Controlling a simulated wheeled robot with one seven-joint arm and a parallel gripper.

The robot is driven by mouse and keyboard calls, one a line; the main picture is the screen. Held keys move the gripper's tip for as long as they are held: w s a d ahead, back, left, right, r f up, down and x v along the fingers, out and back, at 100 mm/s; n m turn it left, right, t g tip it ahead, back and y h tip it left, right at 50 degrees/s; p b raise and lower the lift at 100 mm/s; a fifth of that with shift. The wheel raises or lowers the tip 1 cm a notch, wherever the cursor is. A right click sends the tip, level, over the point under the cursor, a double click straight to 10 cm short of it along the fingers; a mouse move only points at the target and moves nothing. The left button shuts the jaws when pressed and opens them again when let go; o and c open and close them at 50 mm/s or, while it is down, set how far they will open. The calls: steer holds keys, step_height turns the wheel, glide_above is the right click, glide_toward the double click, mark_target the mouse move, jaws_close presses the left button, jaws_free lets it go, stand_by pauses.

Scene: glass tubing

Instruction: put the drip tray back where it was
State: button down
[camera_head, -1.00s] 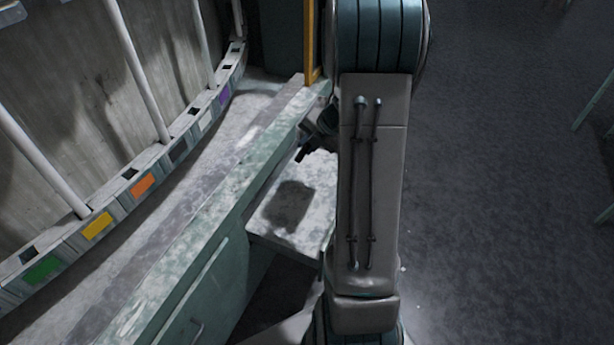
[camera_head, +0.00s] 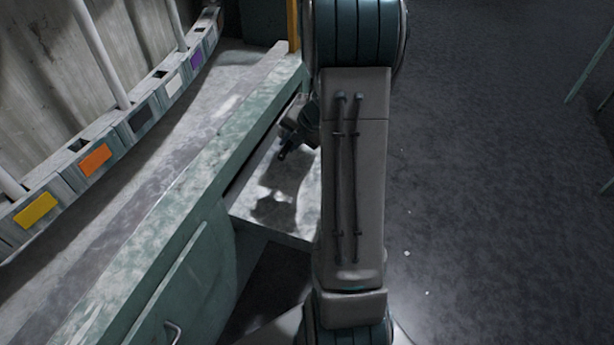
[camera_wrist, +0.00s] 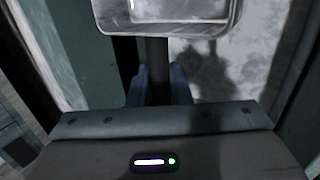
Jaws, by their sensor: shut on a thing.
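The drip tray (camera_wrist: 170,28) shows at the top of the wrist view as a pale, shiny, rounded-corner pan, cut off by the frame edge. A dark bar (camera_wrist: 156,52) runs from it down between my fingers. My gripper (camera_wrist: 159,86) is shut on this bar and holds the tray out ahead of it. In the head view my gripper (camera_head: 284,153) is a small dark shape over a pale pulled-out shelf (camera_head: 300,215). The tray cannot be made out there; my arm hides part of the area. A dark shadow lies on the shelf.
A long green-edged bench (camera_head: 165,215) runs left of the shelf. A cabinet door with a handle (camera_head: 173,331) is below it. A curved rail with coloured labels (camera_head: 95,159) and pale tubes stands further left. Open dark floor (camera_head: 480,200) lies right of my arm.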

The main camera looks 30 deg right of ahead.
step_height(320, 180, down, 18)
steer(key=b, duration=1.3)
steer(key=shift+r, duration=0.15)
steer(key=c, duration=1.4)
jaws_free()
steer(key=shift+o, duration=0.3)
